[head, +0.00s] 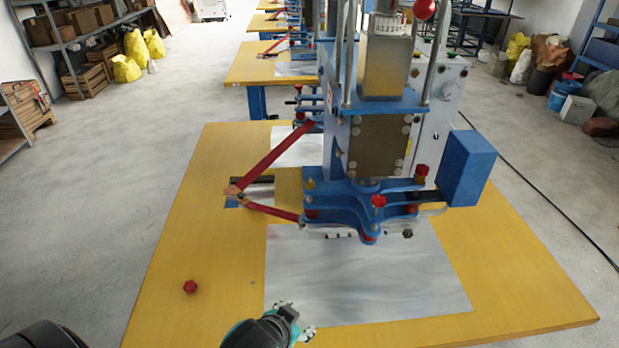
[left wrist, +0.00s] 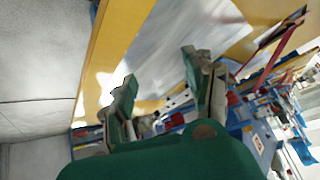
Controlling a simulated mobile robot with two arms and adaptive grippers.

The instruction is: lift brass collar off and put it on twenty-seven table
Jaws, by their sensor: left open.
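My left gripper (head: 297,321) is low in the head view, over the front edge of the metal sheet on the near yellow table (head: 200,220). In the left wrist view its two fingers (left wrist: 160,67) stand apart with nothing between them. A small brass-coloured piece (head: 310,184) shows on the left of the blue press head, apart from the gripper; I cannot tell whether it is the brass collar. No table number is readable, so I cannot tell which table is twenty-seven. My right gripper is not in view.
The blue and grey press (head: 365,195) rises from the near table, with red arms (head: 270,160) reaching left. The grey metal sheet (head: 370,275) is bare. More yellow tables (head: 255,65) stand behind. The floor at left is clear.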

